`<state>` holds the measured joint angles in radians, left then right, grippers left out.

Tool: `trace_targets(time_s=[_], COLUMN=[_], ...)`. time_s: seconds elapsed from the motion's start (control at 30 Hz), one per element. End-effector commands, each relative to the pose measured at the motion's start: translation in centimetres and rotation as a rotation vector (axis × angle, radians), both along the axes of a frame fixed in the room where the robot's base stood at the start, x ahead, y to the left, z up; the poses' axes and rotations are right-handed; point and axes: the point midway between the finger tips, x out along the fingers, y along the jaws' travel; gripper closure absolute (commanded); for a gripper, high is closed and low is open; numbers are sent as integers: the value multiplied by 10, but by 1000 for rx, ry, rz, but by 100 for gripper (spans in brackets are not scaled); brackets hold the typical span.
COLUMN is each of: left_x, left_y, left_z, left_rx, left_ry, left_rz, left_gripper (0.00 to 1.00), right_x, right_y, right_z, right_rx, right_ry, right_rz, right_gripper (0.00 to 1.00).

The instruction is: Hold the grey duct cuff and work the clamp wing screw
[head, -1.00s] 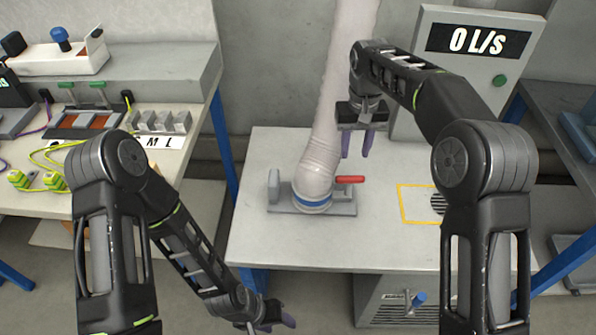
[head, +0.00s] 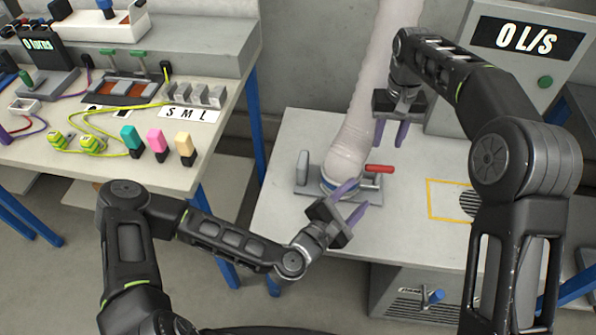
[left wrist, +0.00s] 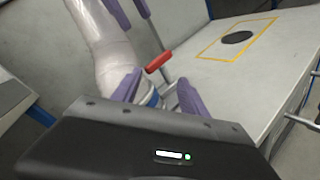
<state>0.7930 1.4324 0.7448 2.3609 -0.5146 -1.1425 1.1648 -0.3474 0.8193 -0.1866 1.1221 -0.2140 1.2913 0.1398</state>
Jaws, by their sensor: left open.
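The pale grey duct (head: 362,110) comes down to its cuff (head: 344,164), which sits on a grey base plate (head: 306,188) with a blue band (head: 327,183) around its foot. A red handle (head: 379,169), perhaps the clamp's wing screw, sticks out right of the cuff. It also shows in the left wrist view (left wrist: 158,62). My left gripper (head: 352,200) is open and empty in front of the cuff, its purple fingers pointing at it and hiding part of the base. My right gripper (head: 390,137) is open above the red handle, fingers down, apparently touching nothing.
A cabinet with a "0 L/s" display (head: 512,36) stands behind right. A yellow-outlined square (head: 432,200) with a dark vent marks the clear right side of the table. A left bench (head: 40,155) holds connectors, cables and coloured blocks. A blue valve handle (head: 436,296) is below the tabletop.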

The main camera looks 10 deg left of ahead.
Motion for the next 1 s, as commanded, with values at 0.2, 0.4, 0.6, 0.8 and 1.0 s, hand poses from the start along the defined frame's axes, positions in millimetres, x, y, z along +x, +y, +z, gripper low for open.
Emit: trace_targets(time_s=[0.2,0.4,0.6,0.8,1.0], left_x=[37,42,42,42,42], left_y=[102,141,145,144,144], left_z=[11,14,14,13,2], left_rx=[-511,-693,-710,-707,-706], left_ry=[73,62,61,61,63], left_rz=[406,534,545,544,544], left_gripper=[49,49,49,49,49], right_x=[0,0,0,0,0], right_y=[0,0,0,0,0], right_z=[0,0,0,0,0], right_rx=[0,0,0,0,0], right_ry=[0,0,0,0,0], right_rz=[0,0,0,0,0], right_gripper=[64,64,64,64,64])
